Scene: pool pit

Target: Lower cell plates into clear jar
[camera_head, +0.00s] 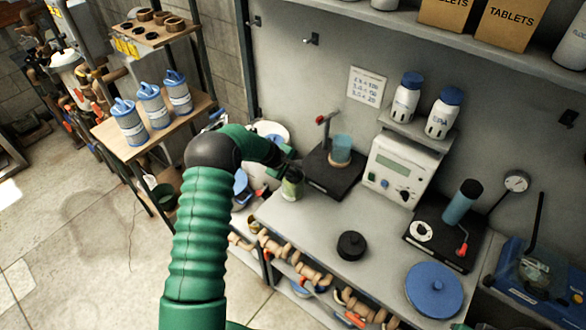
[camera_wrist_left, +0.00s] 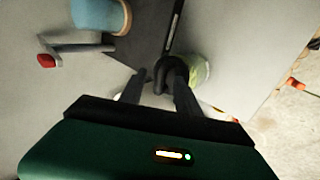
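My left gripper (camera_head: 287,168) hangs over the bench's left end, right by a small greenish see-through jar (camera_head: 292,185). In the left wrist view the fingers (camera_wrist_left: 160,80) stand apart. A dark curved piece (camera_wrist_left: 168,66) shows near the right fingertip, against the jar (camera_wrist_left: 200,72); I cannot tell whether the piece belongs to the jar. A blue translucent cup (camera_head: 342,148) stands on a black base with a red-tipped lever; the cup also shows in the wrist view (camera_wrist_left: 98,14). I cannot make out the cell plates. My right gripper is out of view.
On the bench (camera_head: 318,222) are a white meter (camera_head: 399,168), a black knob-like disc (camera_head: 351,245), a blue lid (camera_head: 434,289) and a black stand with a blue cylinder (camera_head: 462,203). A shelf overhangs the back.

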